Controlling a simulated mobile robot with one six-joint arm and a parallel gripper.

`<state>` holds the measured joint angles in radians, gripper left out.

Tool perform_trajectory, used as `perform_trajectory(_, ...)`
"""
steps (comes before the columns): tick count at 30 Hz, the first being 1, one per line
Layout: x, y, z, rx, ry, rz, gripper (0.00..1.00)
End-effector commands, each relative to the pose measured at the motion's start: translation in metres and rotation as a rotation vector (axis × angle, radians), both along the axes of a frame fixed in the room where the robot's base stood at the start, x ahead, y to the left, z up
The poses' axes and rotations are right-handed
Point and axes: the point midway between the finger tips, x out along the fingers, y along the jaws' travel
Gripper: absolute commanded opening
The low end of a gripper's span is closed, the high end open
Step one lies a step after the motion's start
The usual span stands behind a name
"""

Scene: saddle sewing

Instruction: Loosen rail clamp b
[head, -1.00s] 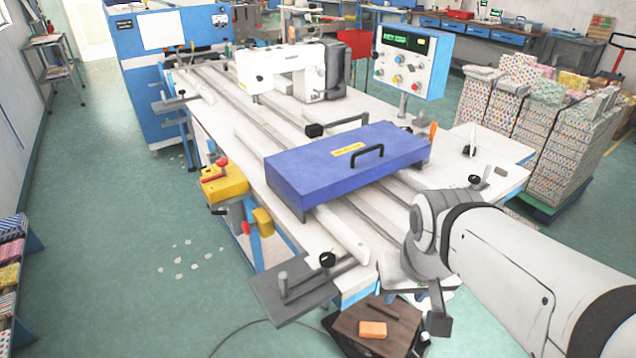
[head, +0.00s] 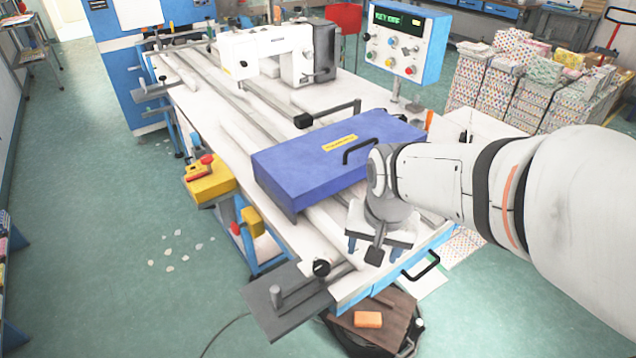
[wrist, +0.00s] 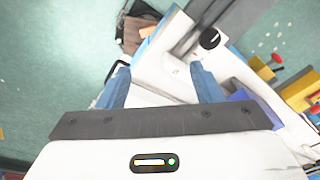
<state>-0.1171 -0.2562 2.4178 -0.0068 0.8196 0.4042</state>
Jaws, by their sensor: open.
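The same knob shows in the wrist view (wrist: 210,38), ahead and right of my fingers. No label tells which clamp is b. Another dark clamp knob (head: 162,79) is at the table's far left end. My gripper (head: 378,252) is over the near table end, right of the near knob and apart from it. In the wrist view its blue fingers (wrist: 160,70) are spread and empty.
A blue cover with a black handle (head: 330,155) lies on the table close to my wrist. A sewing machine (head: 270,52) and a control box (head: 408,42) stand behind. A brown board with an orange block (head: 368,319) is low below the table's end.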

Motion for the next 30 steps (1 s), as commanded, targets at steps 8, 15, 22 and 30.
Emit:
perform_trajectory(8, 0.052, 0.059, -0.025, 0.030, 0.121, -0.344, 0.60)
perform_trajectory(15, 0.067, 0.087, -0.050, 0.026, 0.159, -0.514, 0.60)
perform_trajectory(22, 0.068, 0.090, -0.071, 0.024, 0.166, -0.542, 0.60)
perform_trajectory(30, 0.067, 0.090, -0.111, 0.024, 0.167, -0.540, 0.60)
